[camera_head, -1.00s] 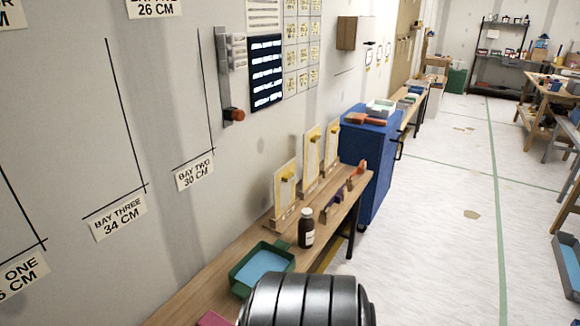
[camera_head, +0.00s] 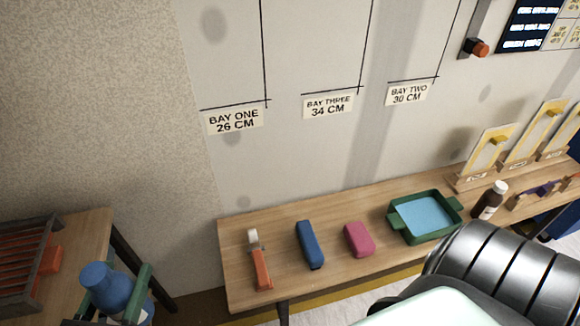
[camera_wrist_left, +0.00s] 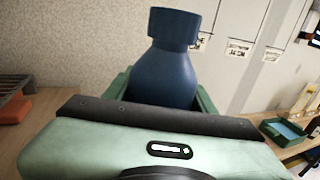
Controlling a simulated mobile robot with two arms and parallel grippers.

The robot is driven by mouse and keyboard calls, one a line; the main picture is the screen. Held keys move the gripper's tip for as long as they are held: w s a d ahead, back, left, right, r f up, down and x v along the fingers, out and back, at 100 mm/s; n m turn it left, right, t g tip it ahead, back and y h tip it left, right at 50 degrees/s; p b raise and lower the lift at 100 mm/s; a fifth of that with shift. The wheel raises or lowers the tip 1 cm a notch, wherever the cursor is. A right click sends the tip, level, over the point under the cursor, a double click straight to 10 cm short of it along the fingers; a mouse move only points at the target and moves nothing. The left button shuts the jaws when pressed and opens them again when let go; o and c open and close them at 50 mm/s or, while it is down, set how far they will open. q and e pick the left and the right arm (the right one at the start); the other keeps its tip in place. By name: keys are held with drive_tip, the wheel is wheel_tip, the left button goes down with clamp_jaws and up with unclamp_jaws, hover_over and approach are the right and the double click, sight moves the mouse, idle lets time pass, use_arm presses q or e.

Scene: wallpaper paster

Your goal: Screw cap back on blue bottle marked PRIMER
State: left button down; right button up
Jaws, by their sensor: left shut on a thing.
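A blue bottle (camera_head: 99,279) shows at the lower left of the head view, above the floor beside a wooden table. My left gripper (camera_head: 119,296) has green fingers around its body and is shut on it. In the left wrist view the blue bottle (camera_wrist_left: 165,75) stands up between the green fingers of the gripper (camera_wrist_left: 165,98), with a wide blue top. I cannot tell whether that top is a cap or a bare neck. Its lower part is hidden, and no PRIMER marking is readable. No separate loose cap is identifiable. My right gripper is not in view.
The wall bench (camera_head: 333,277) holds an orange tool with a pale end (camera_head: 261,270), a blue block (camera_head: 309,245), a pink block (camera_head: 359,239), a green tray (camera_head: 398,219) and a dark white-capped bottle (camera_head: 488,205). A rack (camera_head: 27,258) stands on the left table (camera_head: 83,225).

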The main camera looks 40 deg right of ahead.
use_arm(q)
drive_tip(key=w+a+r+n+t+y+p, duration=0.1)
drive_tip(key=w+a+r+n+t+y, duration=0.3)
drive_tip(key=w+a+r+n+y, duration=0.5)
drive_tip(key=a+r+n+g+y, duration=0.1)
drive_tip(key=a+n+y, duration=0.1)
drive_tip(key=a+y, duration=0.3)
drive_tip(key=w+a+r+n+g+y+p, duration=0.1)
drive_tip(key=a+n+y, duration=0.2)
drive_tip(key=a, duration=1)
drive_tip(key=y, duration=0.3)
drive_tip(key=shift+a+r+y, duration=0.3)
drive_tip(key=shift+a, duration=0.1)
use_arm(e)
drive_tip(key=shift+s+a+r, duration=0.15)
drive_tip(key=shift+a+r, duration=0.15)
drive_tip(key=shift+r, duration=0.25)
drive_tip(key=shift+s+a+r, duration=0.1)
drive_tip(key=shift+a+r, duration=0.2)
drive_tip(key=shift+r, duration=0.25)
use_arm(q)
wheel_tip(320, 180, down, 16)
drive_tip(key=b, duration=0.3)
drive_tip(key=shift+r, duration=0.15)
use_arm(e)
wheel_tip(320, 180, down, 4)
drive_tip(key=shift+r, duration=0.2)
